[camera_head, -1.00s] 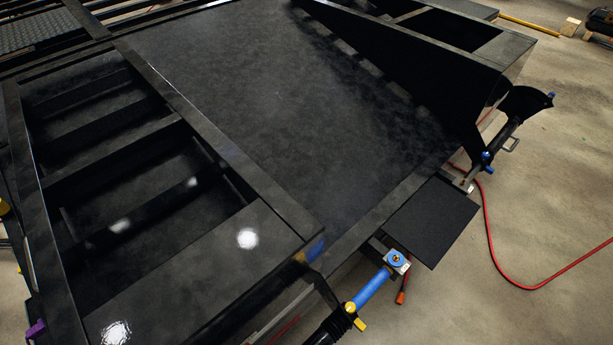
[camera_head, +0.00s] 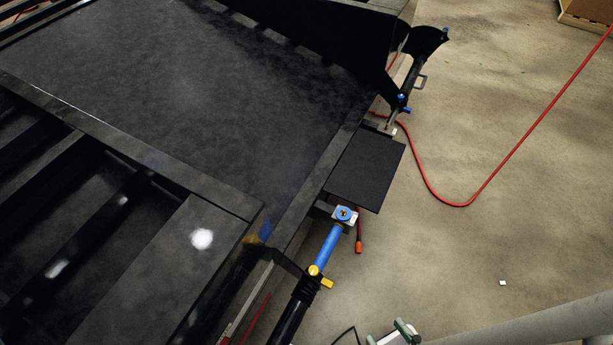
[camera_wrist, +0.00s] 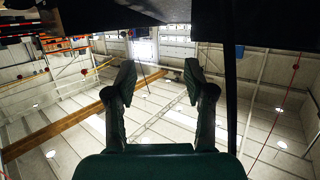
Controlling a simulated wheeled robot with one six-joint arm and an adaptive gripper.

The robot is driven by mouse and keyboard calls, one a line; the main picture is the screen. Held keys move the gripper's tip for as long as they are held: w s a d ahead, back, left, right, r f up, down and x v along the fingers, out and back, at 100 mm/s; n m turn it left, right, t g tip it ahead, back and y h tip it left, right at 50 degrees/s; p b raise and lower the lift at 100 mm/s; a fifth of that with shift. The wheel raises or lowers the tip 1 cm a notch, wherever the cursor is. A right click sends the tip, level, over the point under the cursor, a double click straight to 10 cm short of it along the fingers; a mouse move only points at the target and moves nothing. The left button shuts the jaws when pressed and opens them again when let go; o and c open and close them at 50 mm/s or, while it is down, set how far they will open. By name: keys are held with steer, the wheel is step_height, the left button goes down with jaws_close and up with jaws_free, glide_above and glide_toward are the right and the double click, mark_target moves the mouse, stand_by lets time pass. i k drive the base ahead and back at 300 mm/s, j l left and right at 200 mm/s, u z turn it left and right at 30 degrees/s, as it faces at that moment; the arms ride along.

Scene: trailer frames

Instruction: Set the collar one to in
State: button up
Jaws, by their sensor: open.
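On the trailer frame's near corner a blue cylinder (camera_head: 328,248) ends in a blue ring (camera_head: 344,214) on a silver block. A yellow collar-like part (camera_head: 317,271) sits at its lower end, above a black ribbed section (camera_head: 300,295). I cannot tell which part is collar one. A similar black unit with blue parts (camera_head: 402,103) is at the far corner. My gripper (camera_wrist: 158,75) is open and empty in the wrist view, its two dark fingers apart and pointing at the ceiling. No collar shows there.
The black trailer deck (camera_head: 190,90) and a black flat plate (camera_head: 366,170) lie left of the open concrete floor (camera_head: 510,210). A red hose (camera_head: 480,188) crosses the floor. A dark trailer part (camera_wrist: 268,22) hangs close above in the wrist view.

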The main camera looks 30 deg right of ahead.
mark_target(320, 278)
steer(key=l+u, duration=0.35)
steer(key=l, duration=0.25)
steer(key=l+u, duration=0.4)
steer(key=l, duration=0.25)
steer(key=k+l+u, duration=0.35)
steer(key=k+l, duration=0.15)
steer(key=l, duration=0.2)
steer(key=k+l, duration=0.15)
steer(key=k, duration=0.2)
steer(key=k+l+u, duration=0.1)
steer(key=k, duration=0.25)
